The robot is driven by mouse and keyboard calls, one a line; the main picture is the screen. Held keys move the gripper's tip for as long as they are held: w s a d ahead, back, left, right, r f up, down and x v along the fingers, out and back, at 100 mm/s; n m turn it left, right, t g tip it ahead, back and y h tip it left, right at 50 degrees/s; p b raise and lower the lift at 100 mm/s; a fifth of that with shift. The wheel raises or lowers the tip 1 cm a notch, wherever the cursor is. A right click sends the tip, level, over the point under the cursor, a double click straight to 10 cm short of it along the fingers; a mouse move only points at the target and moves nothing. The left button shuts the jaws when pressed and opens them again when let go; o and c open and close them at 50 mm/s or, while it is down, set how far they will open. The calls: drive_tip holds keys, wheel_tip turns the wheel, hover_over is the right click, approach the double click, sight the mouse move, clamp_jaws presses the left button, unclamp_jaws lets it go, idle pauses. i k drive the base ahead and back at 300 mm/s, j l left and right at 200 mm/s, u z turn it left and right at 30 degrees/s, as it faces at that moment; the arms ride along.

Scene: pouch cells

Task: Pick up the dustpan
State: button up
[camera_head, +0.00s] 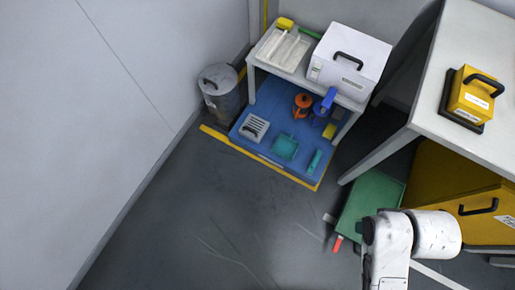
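A teal, square, flat thing that looks like the dustpan (285,147) lies on the blue mat (236,130) under the small white table. A narrower teal piece (314,161), possibly a brush, lies on the mat to its right. White links of my arm show at the lower right, well away from the dustpan. My gripper's fingers do not show, so what they hold is hidden.
A grey bin (219,91) stands left of the mat, by the wall. A white vent-like piece (254,128), an orange item (302,104) and a blue bottle (325,103) share the mat. The small table's legs (346,128) flank it. A green panel (371,204) lies right; open floor is in front.

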sight(285, 147)
drive_tip(key=u, duration=0.1)
drive_tip(key=i+j, duration=1.5)
drive_tip(key=i+j+u, duration=0.05)
drive_tip(key=j, duration=0.05)
